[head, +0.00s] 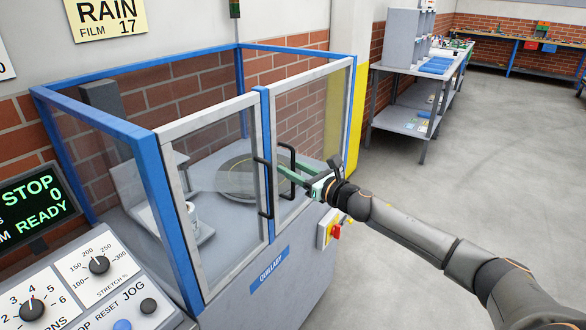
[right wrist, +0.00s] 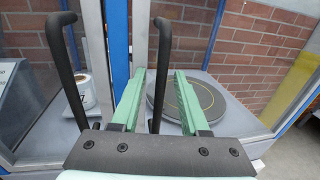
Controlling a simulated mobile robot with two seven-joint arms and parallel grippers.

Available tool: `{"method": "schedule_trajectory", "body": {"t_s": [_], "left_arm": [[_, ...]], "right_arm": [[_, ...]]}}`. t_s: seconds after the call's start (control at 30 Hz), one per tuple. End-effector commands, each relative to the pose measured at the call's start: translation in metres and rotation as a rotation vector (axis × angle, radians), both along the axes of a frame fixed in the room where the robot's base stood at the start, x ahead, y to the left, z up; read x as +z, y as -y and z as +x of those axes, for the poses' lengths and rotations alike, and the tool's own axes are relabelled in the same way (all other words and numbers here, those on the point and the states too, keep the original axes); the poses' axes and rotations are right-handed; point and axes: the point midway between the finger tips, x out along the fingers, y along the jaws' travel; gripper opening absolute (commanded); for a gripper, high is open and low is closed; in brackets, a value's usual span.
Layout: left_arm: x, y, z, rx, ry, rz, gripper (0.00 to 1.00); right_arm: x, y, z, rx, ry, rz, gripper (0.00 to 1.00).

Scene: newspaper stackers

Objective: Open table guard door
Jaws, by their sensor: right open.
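The table guard has two clear front doors in pale grey frames. The left door (head: 218,180) and the right door (head: 312,125) meet at a blue upright and both look shut. Each has a black bar handle: the left door's handle (head: 264,190) and the right door's handle (head: 292,160). My right gripper (head: 290,174), with green fingers, is at the right door's handle. In the right wrist view the gripper (right wrist: 158,85) is open, and that handle (right wrist: 160,60) stands between its fingers; contact cannot be told. The left handle (right wrist: 64,70) is outside them. My left gripper is out of view.
Behind the doors are a round turntable (head: 240,178) and a white roll (head: 192,216). A red and yellow switch (head: 333,229) sits below my right wrist. A control panel (head: 90,275) is at lower left. The floor to the right is clear.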

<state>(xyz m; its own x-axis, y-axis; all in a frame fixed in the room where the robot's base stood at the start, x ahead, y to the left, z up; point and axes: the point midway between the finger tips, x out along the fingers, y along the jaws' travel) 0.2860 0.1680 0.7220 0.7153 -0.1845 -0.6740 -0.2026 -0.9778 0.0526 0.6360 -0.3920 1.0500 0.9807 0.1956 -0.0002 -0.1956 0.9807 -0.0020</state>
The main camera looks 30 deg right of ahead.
Motion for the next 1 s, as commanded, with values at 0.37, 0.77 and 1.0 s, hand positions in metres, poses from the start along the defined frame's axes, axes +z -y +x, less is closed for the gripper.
{"method": "schedule_trajectory", "body": {"t_s": [0.37,0.77,1.0], "left_arm": [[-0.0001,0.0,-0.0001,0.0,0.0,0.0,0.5],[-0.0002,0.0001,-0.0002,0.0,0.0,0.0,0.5],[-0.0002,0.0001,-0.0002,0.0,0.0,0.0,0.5]], "right_arm": [[0.0001,0.0002,-0.0003,0.0,0.0,0.0,0.09],[0.0,-0.0001,-0.0003,0.001,0.0,0.0,0.0],[0.0,-0.0002,-0.0004,0.001,0.0,0.0,0.0]]}}
